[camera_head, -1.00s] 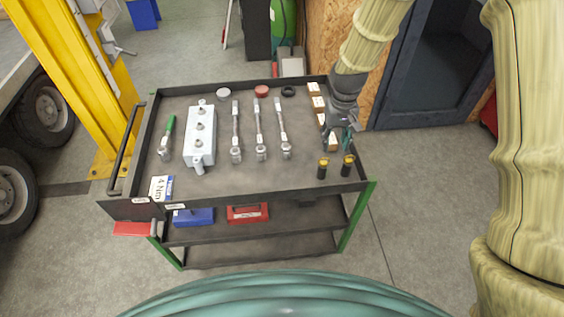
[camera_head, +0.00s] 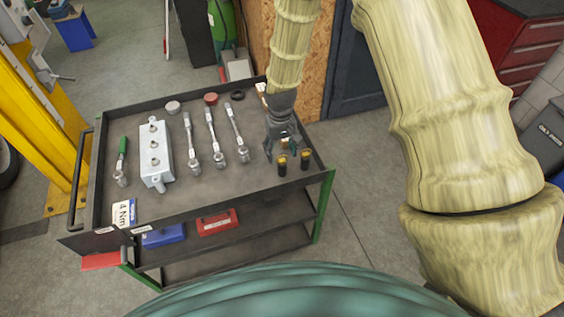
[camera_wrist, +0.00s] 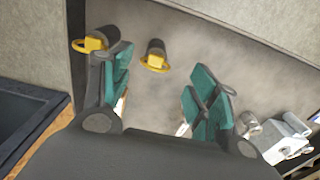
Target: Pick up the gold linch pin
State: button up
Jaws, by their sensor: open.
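Two short black cylinders with gold tops stand at the cart's front right corner in the head view, a left one (camera_head: 282,166) and a right one (camera_head: 305,160). In the wrist view each shows a gold ring-shaped piece: one (camera_wrist: 155,62) lies beyond the gap between my fingers, the other (camera_wrist: 90,44) beside the left finger. I cannot tell which is the gold linch pin. My gripper (camera_head: 284,146) is open, pointing down just behind them; its teal-padded fingers (camera_wrist: 160,84) hold nothing.
The grey cart top (camera_head: 205,190) has a raised rim. Several chrome wrenches (camera_head: 215,140) and a pale block with knobs (camera_head: 155,153) lie left of my gripper. Small round lids (camera_head: 210,98) sit along the back.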

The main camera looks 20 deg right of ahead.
aim_at(282, 161)
jog(key=shift+d+f+p, duration=0.2)
jog(key=shift+f+p, duration=0.25)
jog(key=shift+f, duration=0.3)
jog(key=shift+d+f+p, duration=0.15)
jog(key=shift+f+p, duration=0.3)
jog(key=shift+f, duration=1.1)
grip_shut()
